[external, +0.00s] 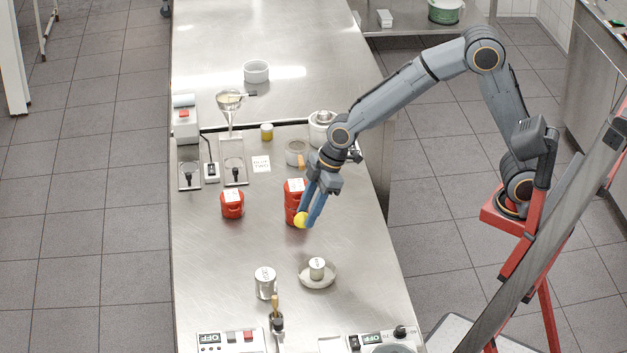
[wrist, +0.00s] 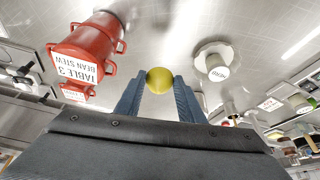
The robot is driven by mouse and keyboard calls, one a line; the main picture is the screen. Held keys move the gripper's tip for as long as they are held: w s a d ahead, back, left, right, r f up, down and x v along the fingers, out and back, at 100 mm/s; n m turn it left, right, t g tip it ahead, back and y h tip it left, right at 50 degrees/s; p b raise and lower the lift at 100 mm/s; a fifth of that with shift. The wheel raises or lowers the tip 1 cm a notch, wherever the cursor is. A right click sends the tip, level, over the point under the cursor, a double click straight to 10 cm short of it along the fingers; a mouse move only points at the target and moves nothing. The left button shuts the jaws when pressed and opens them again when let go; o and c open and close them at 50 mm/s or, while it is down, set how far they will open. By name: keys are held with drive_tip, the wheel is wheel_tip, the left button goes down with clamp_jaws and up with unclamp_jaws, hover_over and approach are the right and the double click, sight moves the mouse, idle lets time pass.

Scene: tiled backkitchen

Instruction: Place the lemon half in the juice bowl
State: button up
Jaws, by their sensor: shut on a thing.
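The lemon half (external: 300,220) shows as a yellow rounded piece between the blue fingertips of my gripper (external: 308,217). In the wrist view the lemon half (wrist: 159,80) sits squeezed between the two fingers, above the steel counter. A tall red pot (external: 293,192) stands right beside the gripper. I cannot tell for sure which vessel is the juice bowl. Candidates are a white bowl (external: 256,72) on the far counter, a small grey bowl (external: 296,150) behind the gripper, and a shallow dish (external: 330,280) with a labelled white cup (external: 317,267) in front.
A smaller red pot (external: 232,205) stands to the left.

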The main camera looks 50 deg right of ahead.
drive_tip(key=shift+w+d+r+m, duration=0.15)
drive_tip(key=shift+r+m, duration=0.05)
drive_tip(key=shift+r, duration=0.2)
drive_tip(key=shift+w+d+r+m, duration=0.1)
drive_tip(key=shift+r+m, duration=0.1)
drive_tip(key=shift+r, duration=0.2)
drive_tip(key=w+d+r+m+t+h, duration=0.15)
drive_tip(key=d+m, duration=0.25)
drive_tip(key=d, duration=0.8)
drive_tip(key=w+d+r+m+h, duration=0.1)
drive_tip(key=w+d+r+m, duration=0.15)
drive_tip(key=d, duration=0.95)
drive_tip(key=w+d+r+m+t+h, duration=0.15)
drive_tip(key=d+m, duration=0.25)
drive_tip(key=d, duration=0.8)
drive_tip(key=w+a+f+n+g+y+b, duration=0.1)
drive_tip(key=w+a+f+n+b, duration=0.1)
drive_tip(key=a+f, duration=0.55)
drive_tip(key=w+d+f, duration=0.1)
drive_tip(key=w, duration=0.1)
drive_tip(key=w+d+f+p, duration=0.1)
drive_tip(key=w+d, duration=0.1)
drive_tip(key=w+d+f+p, duration=0.1)
drive_tip(key=w+d, duration=0.1)
drive_tip(key=shift+w+d+f, duration=0.15)
drive_tip(key=shift+w, duration=0.2)
drive_tip(key=shift+w+d+f+p, duration=0.55)
drive_tip(key=shift+w+d+f, duration=0.55)
drive_tip(key=shift+f, duration=0.05)
